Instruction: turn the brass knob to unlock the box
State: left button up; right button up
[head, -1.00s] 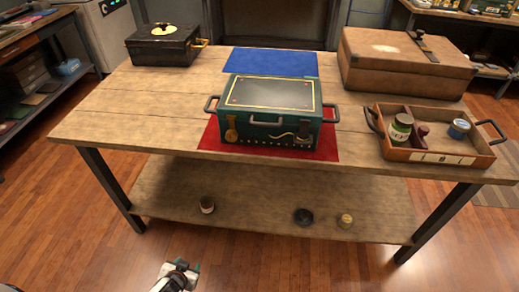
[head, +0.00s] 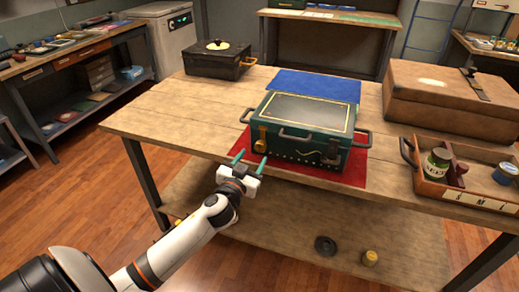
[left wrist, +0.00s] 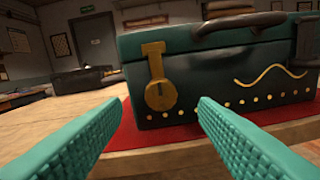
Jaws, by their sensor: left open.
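The green box (head: 306,131) with gold trim sits shut on the red mat (head: 351,169) on the wooden table. The brass knob (head: 262,145) is on the left of its front face, below a brass plate. In the left wrist view the knob (left wrist: 161,95) hangs round and upright under that plate, slightly left of the middle. My left gripper (head: 251,160) is open and empty, in front of the box's left front corner, its teal fingers pointing towards the knob. In the wrist view the fingertips (left wrist: 161,103) stand apart on either side of the knob, short of it. My right gripper is not in view.
A blue mat (head: 314,84) lies behind the box. A black box (head: 218,62) stands back left. A brown case (head: 440,100) and a wooden tray (head: 470,194) with jars stand on the right. The table's left part is bare.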

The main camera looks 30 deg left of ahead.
aim_at(259, 148)
pick_arm(q)
jog(key=x, duration=0.5)
jog(key=shift+w, duration=0.3)
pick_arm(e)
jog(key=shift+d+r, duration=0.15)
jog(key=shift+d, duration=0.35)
pick_arm(q)
jog(key=c, duration=1)
